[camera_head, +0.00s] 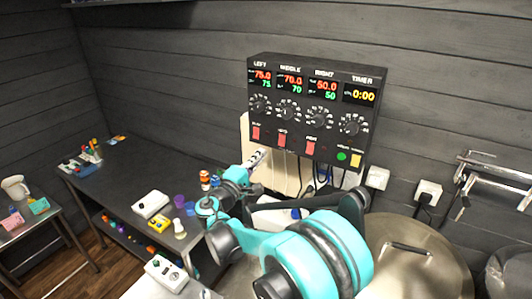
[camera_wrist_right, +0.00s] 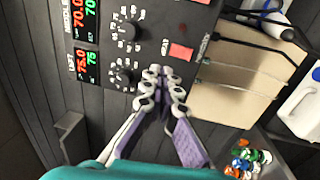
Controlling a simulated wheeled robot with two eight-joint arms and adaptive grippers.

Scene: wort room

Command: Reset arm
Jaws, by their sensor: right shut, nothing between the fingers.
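My right arm, teal and black, reaches from the bottom of the head view toward the wall. Its gripper (camera_head: 259,156) is below the lower left part of the black control panel (camera_head: 305,128). In the right wrist view the gripper's two fingers (camera_wrist_right: 163,78) meet at the tips, with nothing between them. There they overlap the panel's edge near a knob (camera_wrist_right: 123,75); I cannot tell whether they touch it. The panel's displays read 75.0, 70.0 and 50.0, and the timer reads 0:00. My left gripper is not in view.
A dark table (camera_head: 130,180) at left holds a white box (camera_head: 151,204) and small items. A large metal lid (camera_head: 415,262) is at lower right. Wall sockets (camera_head: 428,192) with cables and a metal rack (camera_head: 490,172) are at right. A smaller table (camera_head: 35,216) holds a mug (camera_head: 16,188).

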